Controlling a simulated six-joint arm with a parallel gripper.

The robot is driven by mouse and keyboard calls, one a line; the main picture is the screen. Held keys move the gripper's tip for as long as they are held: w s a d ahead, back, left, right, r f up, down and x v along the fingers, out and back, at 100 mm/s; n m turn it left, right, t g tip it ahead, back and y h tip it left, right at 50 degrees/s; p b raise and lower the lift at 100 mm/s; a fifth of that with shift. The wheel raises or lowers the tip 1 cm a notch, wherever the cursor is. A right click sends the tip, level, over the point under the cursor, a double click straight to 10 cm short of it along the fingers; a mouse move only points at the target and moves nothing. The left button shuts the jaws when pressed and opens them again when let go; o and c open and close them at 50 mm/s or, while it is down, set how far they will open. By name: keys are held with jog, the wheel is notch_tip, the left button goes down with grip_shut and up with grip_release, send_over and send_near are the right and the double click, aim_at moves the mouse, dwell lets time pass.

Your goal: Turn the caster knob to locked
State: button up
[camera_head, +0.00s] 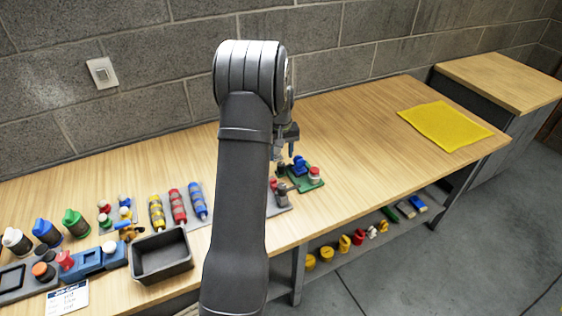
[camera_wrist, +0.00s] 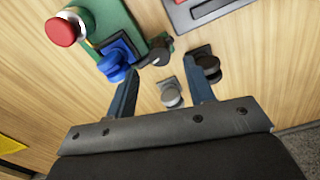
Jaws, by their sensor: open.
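My gripper (camera_wrist: 162,68) is open and empty, its two fingers spread apart in the wrist view. A light grey round knob (camera_wrist: 171,94) shows between the fingers, on a small grey plate. A dark knob (camera_wrist: 208,64) on a grey plate is beside the right fingertip. A green board (camera_wrist: 118,22) carries a blue knob (camera_wrist: 113,66), a red knob (camera_wrist: 62,31) and a black lever-like part (camera_wrist: 158,52). I cannot tell for sure which is the caster knob, nor read any lock mark. In the head view my arm partly hides this area, beside the green board (camera_head: 310,184).
A black bin (camera_head: 162,257), yellow, red and blue ribbed cylinders (camera_head: 178,205) and several coloured knobs stand left on the wooden table. A yellow mat (camera_head: 445,126) lies at the right. The table between the green board and the mat is clear. Small objects sit on a lower shelf.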

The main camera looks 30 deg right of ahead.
aim_at(281, 164)
jog(key=shift+f, duration=2.1)
jog(key=c, duration=1)
jog(key=shift+m, duration=1.6)
jog(key=o, duration=1)
jog(key=shift+r, duration=0.1)
